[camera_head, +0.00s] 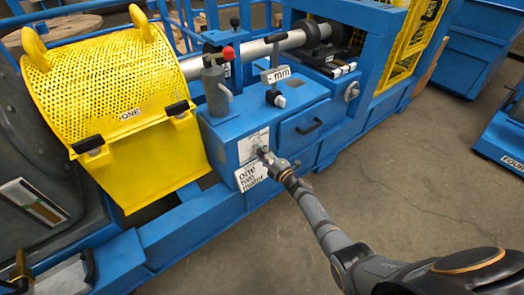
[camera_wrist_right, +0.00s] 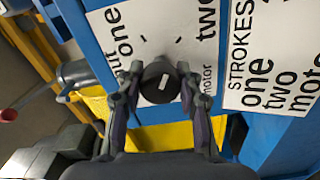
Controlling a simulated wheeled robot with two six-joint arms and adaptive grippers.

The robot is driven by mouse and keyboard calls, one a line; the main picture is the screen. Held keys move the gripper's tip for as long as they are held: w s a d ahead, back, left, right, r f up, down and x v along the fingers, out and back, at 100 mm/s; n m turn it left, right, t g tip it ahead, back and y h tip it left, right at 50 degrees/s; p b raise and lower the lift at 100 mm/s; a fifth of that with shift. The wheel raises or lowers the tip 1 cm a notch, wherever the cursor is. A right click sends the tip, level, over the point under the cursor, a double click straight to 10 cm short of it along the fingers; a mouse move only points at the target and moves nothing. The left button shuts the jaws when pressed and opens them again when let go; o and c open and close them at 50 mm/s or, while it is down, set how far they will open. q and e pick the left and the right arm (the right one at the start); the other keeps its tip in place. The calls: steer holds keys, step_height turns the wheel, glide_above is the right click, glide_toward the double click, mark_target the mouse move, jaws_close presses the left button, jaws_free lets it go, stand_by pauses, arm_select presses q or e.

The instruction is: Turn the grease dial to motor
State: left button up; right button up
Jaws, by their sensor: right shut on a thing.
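The grease dial is a round black knob (camera_wrist_right: 155,88) with a short white mark, on a white label plate (camera_wrist_right: 120,22) with words including "one", "two" and "motor". In the right wrist view my right gripper (camera_wrist_right: 158,82) has a finger on each side of the knob and is shut on it. The mark lies at a slant; I cannot tell for sure which word it points to. In the head view the gripper (camera_head: 267,156) is at the blue box's front plate (camera_head: 252,143) and covers most of the dial. My left gripper is not in view.
A white "STROKES" card (camera_wrist_right: 270,60) sits beside the dial plate. A grey cylinder with a red-knobbed lever (camera_head: 215,85) and an "mm" lever (camera_head: 275,76) stand on the blue box (camera_head: 300,102). A yellow perforated guard (camera_head: 105,75) is left.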

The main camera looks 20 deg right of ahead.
steer(key=m+p, duration=0.1)
steer(key=m, duration=0.2)
steer(key=shift+m, duration=0.4)
steer(key=shift+m+p, duration=0.3)
steer(key=shift+m, duration=0.1)
steer(key=m, duration=0.2)
steer(key=shift+m+p, duration=0.3)
steer(key=shift+p, duration=0.1)
steer(key=m, duration=0.3)
steer(key=shift+m+p, duration=0.4)
steer(key=m+p, duration=0.1)
steer(key=m, duration=0.4)
steer(key=shift+s+f+m, duration=0.1)
steer(key=shift+f+m, duration=0.05)
steer(key=shift+m, duration=0.15)
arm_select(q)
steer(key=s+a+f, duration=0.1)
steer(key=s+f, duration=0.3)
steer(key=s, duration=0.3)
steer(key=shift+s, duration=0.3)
arm_select(e)
steer(key=shift+a+m, duration=0.1)
steer(key=shift+m, duration=0.6)
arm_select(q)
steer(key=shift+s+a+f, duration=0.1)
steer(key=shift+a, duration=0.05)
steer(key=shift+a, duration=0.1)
